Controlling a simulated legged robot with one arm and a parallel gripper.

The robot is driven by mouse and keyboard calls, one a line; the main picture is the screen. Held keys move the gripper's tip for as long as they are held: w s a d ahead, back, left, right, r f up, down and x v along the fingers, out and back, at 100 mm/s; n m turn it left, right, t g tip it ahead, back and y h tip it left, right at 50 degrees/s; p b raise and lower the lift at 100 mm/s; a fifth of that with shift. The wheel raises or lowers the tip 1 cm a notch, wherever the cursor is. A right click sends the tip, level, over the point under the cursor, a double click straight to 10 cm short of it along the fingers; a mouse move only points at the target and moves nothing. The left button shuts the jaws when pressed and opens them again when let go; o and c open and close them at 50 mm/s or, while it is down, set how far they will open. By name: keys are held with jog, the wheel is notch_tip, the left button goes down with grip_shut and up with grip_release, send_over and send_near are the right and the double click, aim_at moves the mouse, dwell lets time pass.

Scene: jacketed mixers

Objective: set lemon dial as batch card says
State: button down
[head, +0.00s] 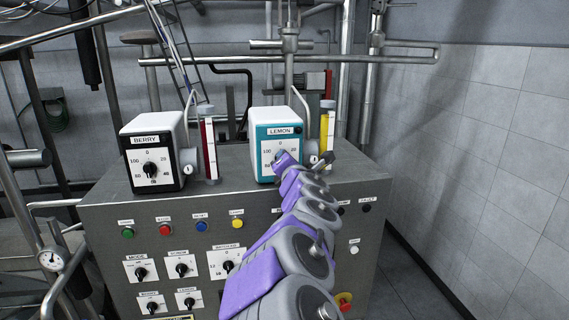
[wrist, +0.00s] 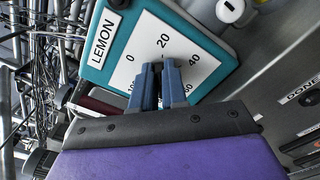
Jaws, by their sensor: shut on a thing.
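The lemon unit (head: 262,135) is a white box with a teal front and a white scale plate, standing on the grey console. Its label and the numbers 0, 20 and 40 show in the wrist view on the lemon dial plate (wrist: 126,75). My gripper (head: 284,158) reaches the plate's middle. In the wrist view its two blue fingers (wrist: 160,72) are shut on the dark lemon knob. The fingers cover most of the knob, so its pointer setting cannot be read. I cannot make out a batch card in either view.
The berry unit (head: 153,150), with a black front and its own knob, stands to the left. Glass tubes with red (head: 209,148) and yellow (head: 324,130) filling stand beside the units. The console (head: 110,205) front carries buttons and rotary switches. A tiled wall is at right.

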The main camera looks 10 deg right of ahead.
jog(key=shift+a+f+n+b, duration=0.35)
jog(key=shift+n+b, duration=1.15)
jog(key=shift+n, duration=4.15)
jog(key=shift+a+f+n+b, duration=0.25)
jog(key=shift+n+b, duration=1.2)
jog(key=shift+n, duration=4.15)
jog(key=shift+a+f+n+b, duration=0.35)
jog(key=shift+n+b, duration=1.15)
jog(key=shift+n, duration=4.15)
jog(key=shift+r, duration=0.1)
jog(key=c, duration=1.2)
grip_release()
jog(key=shift+w, duration=0.15)
jog(key=shift+o, duration=0.2)
jog(key=shift+r, duration=0.1)
